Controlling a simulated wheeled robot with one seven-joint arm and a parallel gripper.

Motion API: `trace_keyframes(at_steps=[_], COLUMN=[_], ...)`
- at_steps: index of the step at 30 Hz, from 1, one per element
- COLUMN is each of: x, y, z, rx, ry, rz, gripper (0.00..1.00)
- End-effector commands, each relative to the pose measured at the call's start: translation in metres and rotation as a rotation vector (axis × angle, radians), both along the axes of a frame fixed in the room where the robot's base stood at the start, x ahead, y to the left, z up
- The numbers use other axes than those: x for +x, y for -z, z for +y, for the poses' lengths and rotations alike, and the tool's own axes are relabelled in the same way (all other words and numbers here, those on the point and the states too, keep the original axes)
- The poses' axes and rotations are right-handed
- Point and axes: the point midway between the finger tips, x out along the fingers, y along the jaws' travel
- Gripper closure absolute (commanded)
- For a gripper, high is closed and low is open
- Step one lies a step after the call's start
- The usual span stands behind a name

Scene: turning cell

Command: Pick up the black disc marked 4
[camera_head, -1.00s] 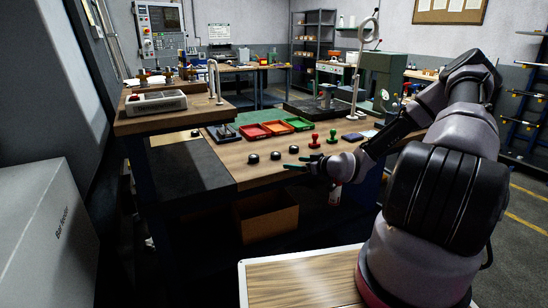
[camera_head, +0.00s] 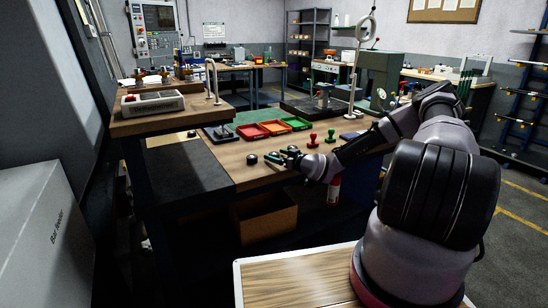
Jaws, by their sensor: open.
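Several small black discs lie on the wooden bench top. One black disc (camera_head: 252,159) stands clear to the left of my gripper. Another black disc (camera_head: 293,148) shows just behind the fingers. A third is at the fingertips and partly hidden by them. The numbers on the discs are too small to read, so I cannot tell which is marked 4. My gripper (camera_head: 275,158) reaches in from the right, low over the bench top, with its green-tipped fingers apart. I cannot tell whether the fingers touch the disc.
Red (camera_head: 313,140) and green (camera_head: 331,136) knobbed pieces stand behind the gripper. Red (camera_head: 251,132), orange and green (camera_head: 296,123) trays lie farther back. A raised wooden shelf (camera_head: 172,121) is at left. An open cardboard box (camera_head: 265,221) sits below the bench.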

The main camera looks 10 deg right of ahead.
Motion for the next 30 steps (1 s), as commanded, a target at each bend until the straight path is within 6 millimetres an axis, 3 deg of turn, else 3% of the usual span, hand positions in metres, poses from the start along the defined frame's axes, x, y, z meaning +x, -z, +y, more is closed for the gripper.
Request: trace_keyframes(at_steps=[4, 12, 14, 19, 20, 30], x=[0.016, 0.019, 0.019, 0.019, 0.019, 0.019], y=[0.003, 0.003, 0.003, 0.003, 0.003, -0.001], z=[0.009, 0.011, 0.011, 0.011, 0.011, 0.010], rx=[0.001, 0.000, 0.000, 0.000, 0.000, 0.000], ry=[0.000, 0.000, 0.000, 0.000, 0.000, 0.000], rz=[0.000, 0.001, 0.001, 0.001, 0.001, -0.001], gripper=[0.11, 0.11, 0.30, 0.95, 1.00, 1.00])
